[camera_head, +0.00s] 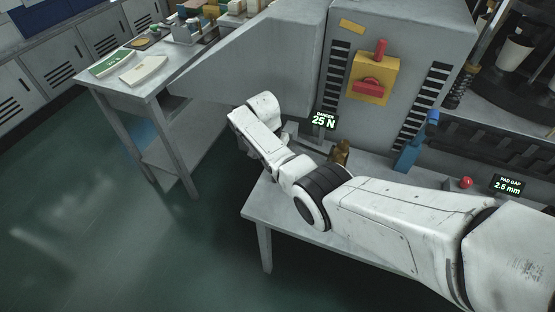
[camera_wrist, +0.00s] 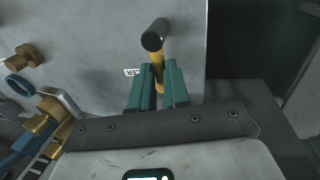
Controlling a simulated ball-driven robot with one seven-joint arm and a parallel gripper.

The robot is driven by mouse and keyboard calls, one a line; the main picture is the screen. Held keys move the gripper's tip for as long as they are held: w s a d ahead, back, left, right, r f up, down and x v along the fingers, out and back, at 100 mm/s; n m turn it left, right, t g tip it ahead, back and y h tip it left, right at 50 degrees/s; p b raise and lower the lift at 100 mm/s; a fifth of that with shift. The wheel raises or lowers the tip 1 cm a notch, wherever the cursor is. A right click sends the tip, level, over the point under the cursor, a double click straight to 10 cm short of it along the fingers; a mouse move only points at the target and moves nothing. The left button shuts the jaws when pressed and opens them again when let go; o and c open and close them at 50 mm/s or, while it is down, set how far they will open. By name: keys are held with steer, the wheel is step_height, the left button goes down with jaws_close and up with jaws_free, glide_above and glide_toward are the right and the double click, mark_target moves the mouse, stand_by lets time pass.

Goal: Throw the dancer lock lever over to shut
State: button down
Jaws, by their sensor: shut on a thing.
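The dancer lock lever (camera_wrist: 155,52) shows in the wrist view as a yellow shaft with a black knob at its top end. My gripper (camera_wrist: 158,74) has its two teal fingers on either side of the yellow shaft, below the knob, and is shut on it. A small white label, partly covered by a finger, sits on the grey machine face to the left. In the head view my arm hides the lever and most of the gripper. A dancer display (camera_head: 323,122) reading 25 N stands just behind my wrist.
The grey machine housing (camera_head: 290,55) rises behind my arm, with a red handle (camera_head: 370,85) on a yellow plate. A blue part (camera_head: 412,150), a red button (camera_head: 465,182) and a pad gap display (camera_head: 507,185) stand right. Dark floor (camera_head: 100,240) is clear at left.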

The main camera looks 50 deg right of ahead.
steer(key=c, duration=1.1)
jaws_free()
step_height(320, 180, up, 11)
steer(key=w, duration=0.2)
steer(key=shift+a+f, duration=0.2)
steer(key=shift+a, duration=0.2)
